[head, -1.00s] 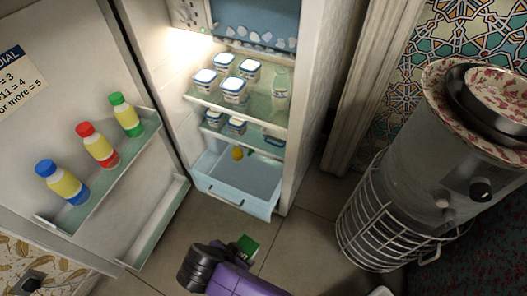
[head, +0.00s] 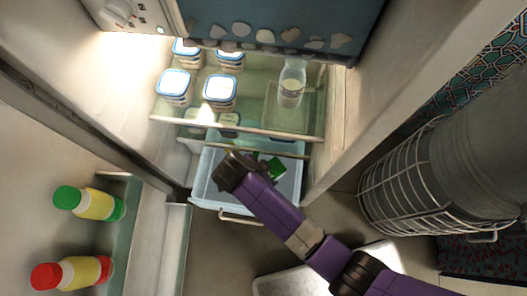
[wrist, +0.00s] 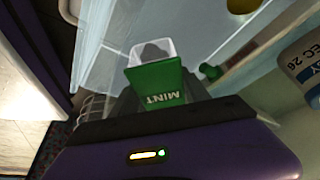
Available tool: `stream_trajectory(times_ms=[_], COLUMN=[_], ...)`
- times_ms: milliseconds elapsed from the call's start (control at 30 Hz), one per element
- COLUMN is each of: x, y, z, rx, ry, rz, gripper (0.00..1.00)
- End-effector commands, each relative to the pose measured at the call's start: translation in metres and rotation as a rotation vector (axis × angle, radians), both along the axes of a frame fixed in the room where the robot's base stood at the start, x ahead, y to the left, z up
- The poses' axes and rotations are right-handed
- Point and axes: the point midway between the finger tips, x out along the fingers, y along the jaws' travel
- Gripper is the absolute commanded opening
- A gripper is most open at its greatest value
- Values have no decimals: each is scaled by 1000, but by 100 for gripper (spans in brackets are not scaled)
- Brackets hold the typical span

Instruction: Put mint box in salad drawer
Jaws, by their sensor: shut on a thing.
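The mint box is a small green box (wrist: 158,84) lettered MINT, with a pale open-looking end, in the wrist view. My gripper (wrist: 158,100) is shut on it. In the head view the green box (head: 277,168) shows beside my dark gripper (head: 262,165), over the salad drawer (head: 205,180). The drawer is a pale blue, clear bin at the bottom of the fridge, pulled out, with its handle at the front. My arm hides part of the drawer. I cannot tell how high the box is above the drawer floor.
Glass shelves above the drawer hold several white tubs (head: 220,92) and a clear bottle (head: 291,86). The open fridge door at left carries bottles with green (head: 90,203) and red (head: 72,273) caps. A wire basket (head: 400,185) stands at right. A yellow item (wrist: 241,5) shows in the wrist view.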

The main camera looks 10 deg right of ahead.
Motion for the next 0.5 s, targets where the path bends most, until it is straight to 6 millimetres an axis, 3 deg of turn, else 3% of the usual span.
stream_trajectory(times_ms=[33, 300, 500], x=[-1, 0, 0], y=[0, 0, 0], z=[-20, -84, -109], rx=[-2, -1, 0], ry=[3, 1, -1], rz=[1, 1, 0], gripper=[5, 5, 5])
